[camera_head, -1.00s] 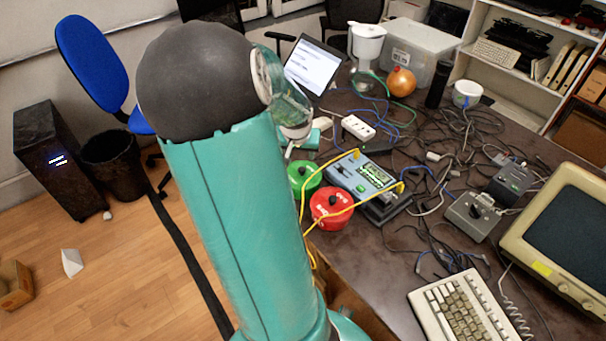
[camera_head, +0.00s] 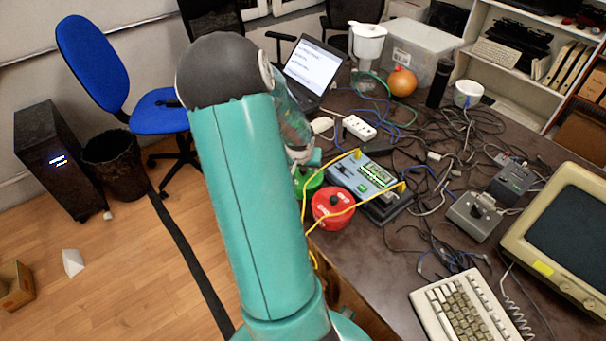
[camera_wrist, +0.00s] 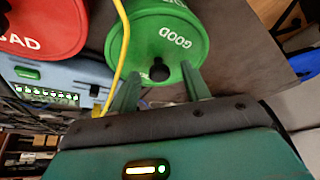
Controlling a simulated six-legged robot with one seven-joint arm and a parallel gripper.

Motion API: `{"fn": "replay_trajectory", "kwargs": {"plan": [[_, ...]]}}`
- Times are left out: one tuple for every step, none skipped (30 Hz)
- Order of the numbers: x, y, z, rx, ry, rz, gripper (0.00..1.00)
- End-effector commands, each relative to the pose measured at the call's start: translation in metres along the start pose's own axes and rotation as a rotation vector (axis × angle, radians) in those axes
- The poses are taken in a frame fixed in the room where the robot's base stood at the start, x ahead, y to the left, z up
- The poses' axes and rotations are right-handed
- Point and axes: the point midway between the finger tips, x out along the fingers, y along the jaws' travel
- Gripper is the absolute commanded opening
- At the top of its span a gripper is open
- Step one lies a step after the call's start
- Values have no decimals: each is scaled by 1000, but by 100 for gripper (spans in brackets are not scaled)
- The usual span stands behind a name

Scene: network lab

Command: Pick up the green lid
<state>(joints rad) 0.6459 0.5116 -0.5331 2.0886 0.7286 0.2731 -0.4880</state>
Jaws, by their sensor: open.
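The green lid (camera_wrist: 140,48) fills the top middle of the wrist view, marked GOOD, with a black knob (camera_wrist: 159,73) at its near side. It tops a round green container beside a red one on the table. In the head view the green lid (camera_head: 312,186) is partly hidden by my arm. My gripper (camera_wrist: 159,78) is open, its two fingers reaching toward the lid, one on each side of the knob in the picture. I cannot tell whether the fingers touch the lid.
The red container (camera_head: 333,206), marked BAD, stands close to the green one. A blue-grey device (camera_head: 362,178) with yellow cables is right beside them; one cable crosses near the lid in the wrist view. Many tangled cables, a power strip (camera_head: 359,127) and a keyboard (camera_head: 466,308) cover the table.

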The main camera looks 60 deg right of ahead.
Motion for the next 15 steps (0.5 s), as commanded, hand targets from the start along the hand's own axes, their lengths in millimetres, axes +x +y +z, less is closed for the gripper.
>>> {"fn": "replay_trajectory", "kwargs": {"plan": [[0, 0, 0, 0, 0, 0, 47], [0, 0, 0, 0, 0, 0, 45], [0, 0, 0, 0, 0, 0, 37], [0, 0, 0, 0, 0, 0, 31], [0, 0, 0, 0, 0, 0, 25], [0, 0, 0, 0, 0, 0, 18], [0, 0, 0, 0, 0, 0, 12], [0, 0, 0, 0, -1, 0, 6], [0, 0, 0, 0, -1, 0, 0], [0, 0, 0, 0, -1, 0, 0], [0, 0, 0, 0, -1, 0, 0], [0, 0, 0, 0, 0, 0, 0], [0, 0, 0, 0, 0, 0, 0], [0, 0, 0, 0, 0, 0, 0], [0, 0, 0, 0, 0, 0, 0]]}}
